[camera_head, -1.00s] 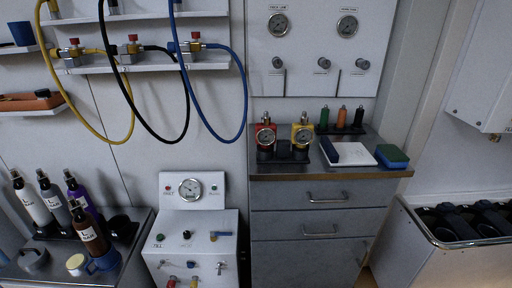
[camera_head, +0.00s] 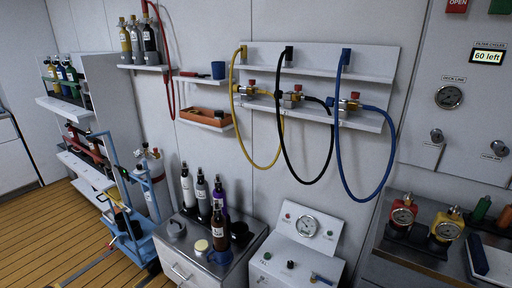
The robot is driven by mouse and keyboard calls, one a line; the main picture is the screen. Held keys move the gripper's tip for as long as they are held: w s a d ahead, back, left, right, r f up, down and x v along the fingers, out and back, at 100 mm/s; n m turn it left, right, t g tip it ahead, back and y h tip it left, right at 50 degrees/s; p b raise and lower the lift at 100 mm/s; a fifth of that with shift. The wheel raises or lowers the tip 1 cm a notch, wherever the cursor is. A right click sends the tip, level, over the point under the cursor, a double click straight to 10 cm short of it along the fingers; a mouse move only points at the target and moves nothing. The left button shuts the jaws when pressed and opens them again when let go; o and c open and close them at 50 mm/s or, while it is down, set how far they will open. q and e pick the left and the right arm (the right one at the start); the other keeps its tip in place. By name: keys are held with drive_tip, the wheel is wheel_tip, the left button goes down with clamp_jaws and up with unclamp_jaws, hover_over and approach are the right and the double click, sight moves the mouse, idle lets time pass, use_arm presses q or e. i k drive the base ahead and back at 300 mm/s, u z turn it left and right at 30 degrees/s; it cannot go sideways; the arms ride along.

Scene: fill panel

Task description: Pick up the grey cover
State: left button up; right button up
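A round grey cover (camera_head: 176,229) lies on top of the low metal cabinet (camera_head: 190,268) at lower centre-left. It is at the left part of the cabinet top, apart from the bottles. A cream round lid (camera_head: 201,246) lies to its right, nearer the front. Neither of my grippers shows in this view.
A white gauge panel (camera_head: 305,231) stands to the right. A blue cart with a cylinder (camera_head: 158,190) is at left. Wooden floor (camera_head: 50,225) is open at left.

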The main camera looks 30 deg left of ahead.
sight(177, 229)
drive_tip(key=u, duration=1.25)
drive_tip(key=k, duration=1.2)
drive_tip(key=u, duration=0.45)
drive_tip(key=i, duration=1.5)
drive_tip(key=z, duration=0.2)
